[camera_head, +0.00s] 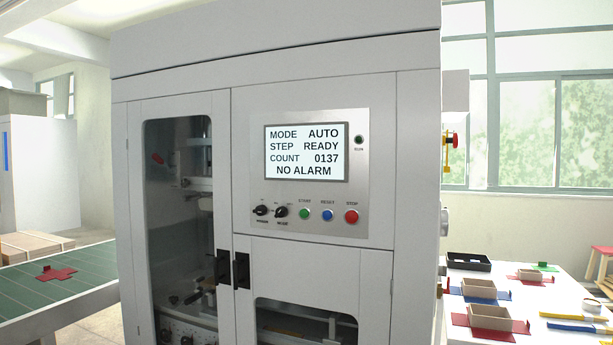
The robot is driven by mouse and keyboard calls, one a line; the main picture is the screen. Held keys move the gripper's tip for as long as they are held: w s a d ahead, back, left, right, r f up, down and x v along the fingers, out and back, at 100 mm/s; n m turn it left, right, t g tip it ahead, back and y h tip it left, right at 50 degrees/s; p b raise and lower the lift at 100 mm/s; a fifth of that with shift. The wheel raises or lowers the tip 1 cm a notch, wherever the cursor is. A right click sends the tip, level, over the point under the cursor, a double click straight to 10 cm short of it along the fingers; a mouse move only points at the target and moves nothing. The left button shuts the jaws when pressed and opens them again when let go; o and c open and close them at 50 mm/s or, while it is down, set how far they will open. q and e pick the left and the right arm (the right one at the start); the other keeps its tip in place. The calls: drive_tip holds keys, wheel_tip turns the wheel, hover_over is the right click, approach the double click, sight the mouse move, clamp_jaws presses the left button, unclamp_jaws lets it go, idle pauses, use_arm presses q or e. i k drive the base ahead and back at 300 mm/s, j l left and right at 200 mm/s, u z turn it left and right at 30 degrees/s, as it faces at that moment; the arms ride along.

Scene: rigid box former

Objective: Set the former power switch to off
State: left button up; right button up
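The box former (180,90) is a large light-grey cabinet in the middle of the head view. Its control panel (360,195) has a lit screen (306,152) reading MODE AUTO, STEP READY, COUNT 0137, NO ALARM. Below the screen, the black power switch (261,210) is the leftmost knob. Its exact position is too small to tell. The black mode knob (281,212) is just right of it, followed by the green start button (305,214), blue reset button (327,215) and red stop button (351,216). Neither of my grippers is in view.
Two black door handles (241,270) stick out below the panel. A green conveyor (85,285) with a red cross-shaped blank (57,273) is at left. At right, a white table (465,340) holds boxes (490,317) and a black tray (469,262). A red knob (455,141) protrudes from the cabinet's right side.

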sight(259, 209)
drive_tip(key=i+j, duration=0.1)
drive_tip(key=j, duration=0.25)
drive_tip(key=i+j, duration=0.1)
drive_tip(key=j, duration=0.2)
drive_tip(key=i+j+z, duration=0.1)
drive_tip(key=j, duration=0.25)
drive_tip(key=i+j, duration=0.15)
drive_tip(key=j, duration=0.2)
